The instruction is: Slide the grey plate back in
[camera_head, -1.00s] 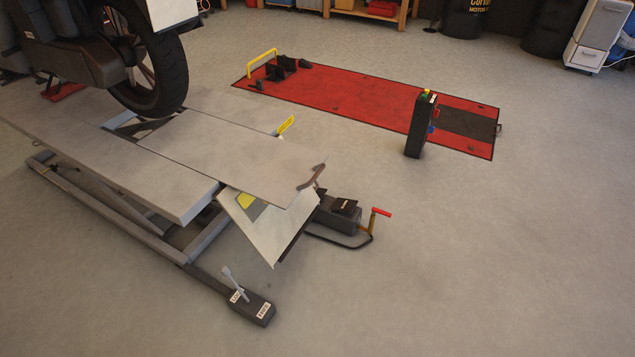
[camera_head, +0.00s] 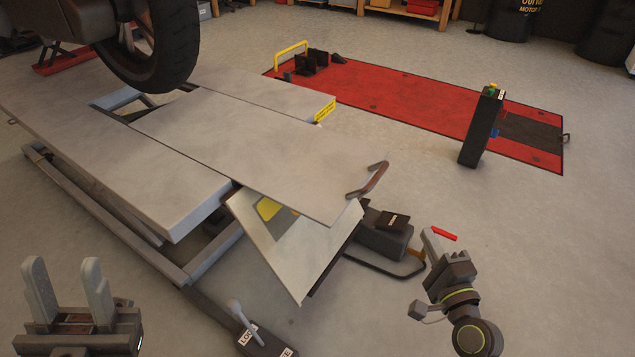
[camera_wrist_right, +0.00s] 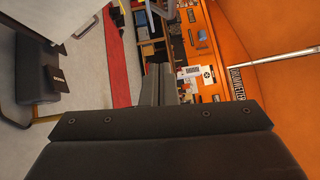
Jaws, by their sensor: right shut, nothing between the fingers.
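The grey plate (camera_head: 260,155) lies in the middle of the lift's deck and sticks out past its near end, above a tilted pale ramp flap (camera_head: 300,250). A brown bar handle (camera_head: 369,181) is on the plate's outer right edge. My left gripper (camera_head: 68,280) is at the bottom left, its two fingers apart with nothing between them, clear of the plate. My right gripper (camera_head: 432,238) is right of and nearer than the handle, apart from it. Its fingers also show pressed together and empty in the right wrist view (camera_wrist_right: 157,82).
A motorcycle wheel (camera_head: 155,50) stands at the far end of the deck. A dark pedal unit (camera_head: 385,235) with a red-tipped lever is beside my right gripper. A labelled lock lever box (camera_head: 262,340) is at the bottom. A black control post (camera_head: 482,130) stands by the red lift (camera_head: 400,95).

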